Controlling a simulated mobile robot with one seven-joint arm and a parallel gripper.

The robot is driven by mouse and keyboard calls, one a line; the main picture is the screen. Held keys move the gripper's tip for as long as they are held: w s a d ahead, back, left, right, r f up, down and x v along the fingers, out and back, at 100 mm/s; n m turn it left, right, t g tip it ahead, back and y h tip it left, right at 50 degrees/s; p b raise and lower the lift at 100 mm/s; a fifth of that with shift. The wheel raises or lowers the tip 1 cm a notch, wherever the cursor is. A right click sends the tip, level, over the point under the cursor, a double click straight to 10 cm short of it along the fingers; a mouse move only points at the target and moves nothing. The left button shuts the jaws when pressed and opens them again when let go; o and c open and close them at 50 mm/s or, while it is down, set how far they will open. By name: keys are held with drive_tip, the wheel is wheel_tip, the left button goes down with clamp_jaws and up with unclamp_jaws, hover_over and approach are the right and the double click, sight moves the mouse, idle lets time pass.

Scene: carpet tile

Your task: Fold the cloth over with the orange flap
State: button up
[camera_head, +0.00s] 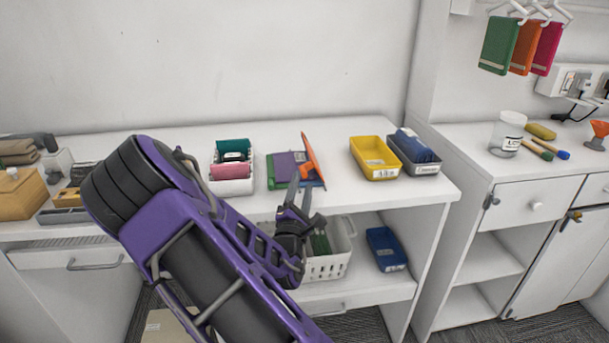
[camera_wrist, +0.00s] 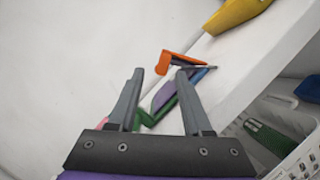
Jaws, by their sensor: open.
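The cloth (camera_head: 286,165) lies on the white shelf top near its front edge, with purple, green and blue parts showing. Its orange flap (camera_head: 309,160) stands up steeply at the right side of the cloth. In the wrist view the orange flap (camera_wrist: 178,62) shows beyond the fingertips, and the purple part (camera_wrist: 163,97) shows between the fingers. My gripper (camera_head: 299,191) is open and empty, just in front of the cloth in the head view. The wrist view shows both fingers (camera_wrist: 160,80) apart. My fingers and arm hide part of the cloth's front edge; contact cannot be told.
A white box (camera_head: 232,187) of rolled cloths stands left of the cloth. A yellow tray (camera_head: 375,174) and a grey tray (camera_head: 428,168) with a blue cloth stand to the right. A white basket (camera_head: 325,268) and blue bin (camera_head: 386,249) are on the lower shelf.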

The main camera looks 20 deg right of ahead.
sight(304, 172)
drive_tip(key=shift+x, duration=2.1)
drive_tip(key=shift+c, duration=0.3)
